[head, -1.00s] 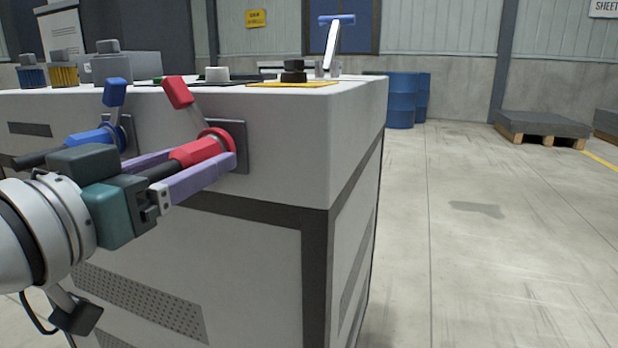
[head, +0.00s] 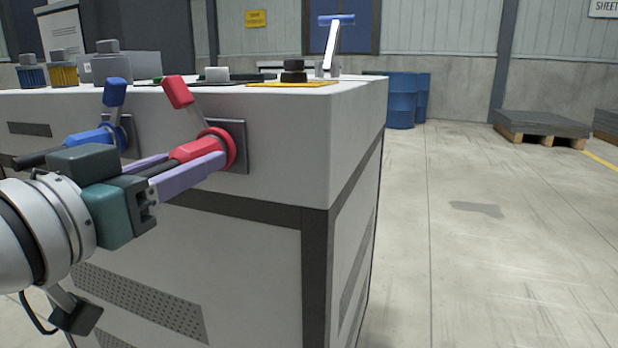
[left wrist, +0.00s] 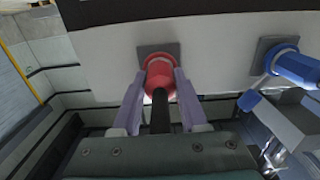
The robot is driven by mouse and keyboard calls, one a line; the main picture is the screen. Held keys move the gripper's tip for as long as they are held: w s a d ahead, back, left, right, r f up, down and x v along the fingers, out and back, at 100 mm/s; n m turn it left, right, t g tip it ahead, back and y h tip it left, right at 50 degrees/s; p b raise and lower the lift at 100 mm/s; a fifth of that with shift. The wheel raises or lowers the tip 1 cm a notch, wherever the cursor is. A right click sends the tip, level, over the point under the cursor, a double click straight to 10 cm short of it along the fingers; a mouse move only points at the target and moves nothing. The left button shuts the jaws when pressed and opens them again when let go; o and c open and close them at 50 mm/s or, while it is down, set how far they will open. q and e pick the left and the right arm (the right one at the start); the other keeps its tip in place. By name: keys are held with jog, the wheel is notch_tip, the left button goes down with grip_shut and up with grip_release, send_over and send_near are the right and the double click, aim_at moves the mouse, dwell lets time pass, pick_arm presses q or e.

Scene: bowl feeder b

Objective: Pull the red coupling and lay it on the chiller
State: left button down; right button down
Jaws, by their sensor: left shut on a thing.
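The red coupling (head: 194,150) sits at a dark square plate on the front of a big white cabinet (head: 280,150), which looks like the chiller. A red ring lies at the plate, and a lever with a red grip (head: 177,92) slants up from it. A black hose runs from the coupling back toward my gripper. My left gripper (head: 198,157) is shut on the red coupling, its purple fingers on either side. In the left wrist view the coupling (left wrist: 160,76) shows between the fingertips (left wrist: 160,92). My right gripper is not in view.
A blue coupling (head: 92,138) with a blue-gripped lever (head: 115,92) sits just left of the red one. The cabinet top carries a black knob (head: 293,72) on a yellow plate, a blue-handled lever (head: 333,45) and grey-capped parts. Open floor lies to the right.

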aim_at(140, 173)
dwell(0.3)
pick_arm(q)
jog(key=shift+r, duration=0.2)
jog(key=shift+s, duration=0.25)
jog(key=shift+s+a+p, duration=0.3)
jog(key=shift+s+p, duration=0.1)
jog(key=shift+s, duration=0.25)
jog(key=shift+p+v, duration=0.4)
jog(key=shift+v, duration=1.4)
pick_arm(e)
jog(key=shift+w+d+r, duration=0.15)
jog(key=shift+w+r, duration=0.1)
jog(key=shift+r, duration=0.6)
pick_arm(q)
jog(key=shift+f, duration=0.1)
